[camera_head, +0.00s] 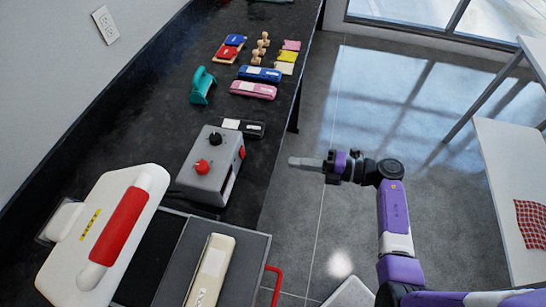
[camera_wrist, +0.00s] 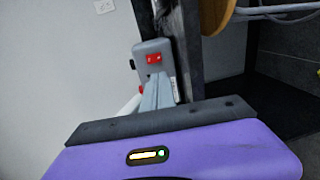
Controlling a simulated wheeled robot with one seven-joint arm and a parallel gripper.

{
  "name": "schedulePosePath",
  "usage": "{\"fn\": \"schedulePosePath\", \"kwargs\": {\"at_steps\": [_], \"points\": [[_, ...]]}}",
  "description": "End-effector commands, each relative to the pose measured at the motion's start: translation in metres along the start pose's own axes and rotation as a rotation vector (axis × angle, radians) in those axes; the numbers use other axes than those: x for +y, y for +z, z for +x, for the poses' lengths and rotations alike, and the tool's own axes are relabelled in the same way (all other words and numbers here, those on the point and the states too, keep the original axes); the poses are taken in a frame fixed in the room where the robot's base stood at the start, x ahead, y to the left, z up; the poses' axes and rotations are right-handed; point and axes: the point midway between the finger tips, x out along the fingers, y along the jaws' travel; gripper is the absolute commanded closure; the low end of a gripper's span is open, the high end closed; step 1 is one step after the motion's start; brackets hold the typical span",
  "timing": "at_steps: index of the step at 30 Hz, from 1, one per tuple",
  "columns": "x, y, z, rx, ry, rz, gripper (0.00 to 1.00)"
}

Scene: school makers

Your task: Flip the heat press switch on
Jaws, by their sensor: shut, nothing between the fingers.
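The heat press (camera_head: 75,240) with its white top and red grip stands on the dark counter at the lower left in the head view. Beside it is a grey control box (camera_head: 205,182) with a black knob and a red knob on top. A red switch (camera_head: 242,152) sits on its right end face. The switch also shows in the wrist view (camera_wrist: 153,58), just beyond my fingers; its on or off position is too small to tell. My gripper (camera_head: 292,162) is shut and empty, over the floor to the right of the box, apart from the switch.
A cream bar (camera_head: 210,270) lies on the press's grey base, near a red handle (camera_head: 272,280). Blue and pink cases (camera_head: 253,90), a teal tool (camera_head: 201,86) and small wooden pieces stand farther along the counter. A white table (camera_head: 510,190) is at the right. Floor beside the counter is clear.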

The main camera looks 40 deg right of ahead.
Motion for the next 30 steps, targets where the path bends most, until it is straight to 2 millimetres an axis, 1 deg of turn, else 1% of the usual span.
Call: {"fn": "schedulePosePath", "kwargs": {"at_steps": [5, 12, 18, 21, 24, 30], "points": [[0.003, -0.001, 0.026, 0.004, 0.001, 0.0, 1.0], [0.002, -0.001, 0.074, 0.003, 0.0, 0.0, 1.0], [0.002, 0.0, 0.109, 0.002, 0.0, 0.0, 1.0], [0.002, 0.0, 0.121, 0.002, 0.0, 0.0, 1.0], [0.001, 0.0, 0.129, 0.001, 0.001, 0.0, 1.0], [0.001, 0.0, 0.134, -0.001, 0.0, 0.0, 1.0]]}}
